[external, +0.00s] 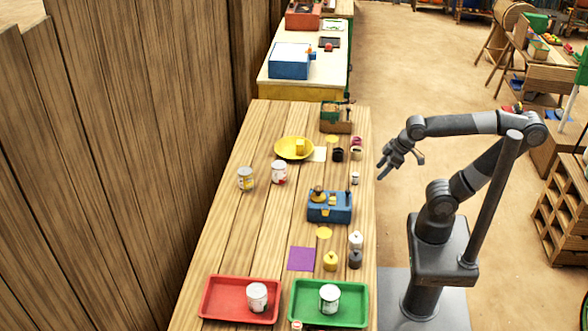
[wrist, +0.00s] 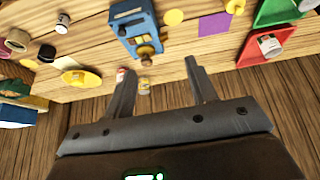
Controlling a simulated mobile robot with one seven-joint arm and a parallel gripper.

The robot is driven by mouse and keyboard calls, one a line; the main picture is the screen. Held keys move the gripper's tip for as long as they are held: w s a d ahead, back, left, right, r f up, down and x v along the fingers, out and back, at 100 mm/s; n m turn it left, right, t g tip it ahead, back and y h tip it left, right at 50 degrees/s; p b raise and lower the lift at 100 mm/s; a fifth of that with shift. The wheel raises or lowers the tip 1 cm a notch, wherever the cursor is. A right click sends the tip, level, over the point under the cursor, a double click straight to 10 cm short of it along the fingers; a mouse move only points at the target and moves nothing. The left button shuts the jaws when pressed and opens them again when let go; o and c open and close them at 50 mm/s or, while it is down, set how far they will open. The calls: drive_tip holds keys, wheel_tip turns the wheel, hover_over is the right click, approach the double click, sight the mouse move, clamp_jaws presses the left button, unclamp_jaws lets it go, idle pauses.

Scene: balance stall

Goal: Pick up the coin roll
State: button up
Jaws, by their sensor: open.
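I cannot tell for sure which thing is the coin roll. A small pale cylinder (external: 355,178) with a dark band stands near the right edge of the table; it may be the roll. A similar small cylinder (wrist: 62,22) shows at upper left in the wrist view. My gripper (external: 388,168) is in the air just right of that table edge, beside the small cylinder. In the wrist view my gripper (wrist: 158,72) has its two fingers apart with nothing held between them. Two cans show beyond the fingers.
A blue box (external: 329,207) with brass parts stands mid-table. Two cans (external: 279,172) (external: 246,179) and a yellow dish (external: 283,147) are farther left. A red tray (external: 208,308) and green tray (external: 362,306) each hold a can. A purple square (external: 301,259) lies flat. Dark and pink rolls stand behind.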

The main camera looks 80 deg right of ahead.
drive_tip(key=w+d+f+g+h, duration=0.2)
drive_tip(key=w+d+f, duration=0.1)
drive_tip(key=w+d, duration=0.3)
drive_tip(key=g+y, duration=0.2)
drive_tip(key=g, duration=0.1)
hover_over(356, 174)
wheel_tip(356, 174, down, 13)
drive_tip(key=shift+m, duration=0.3)
wheel_tip(356, 174, down, 11)
drive_tip(key=shift+c, duration=0.4)
clamp_jaws()
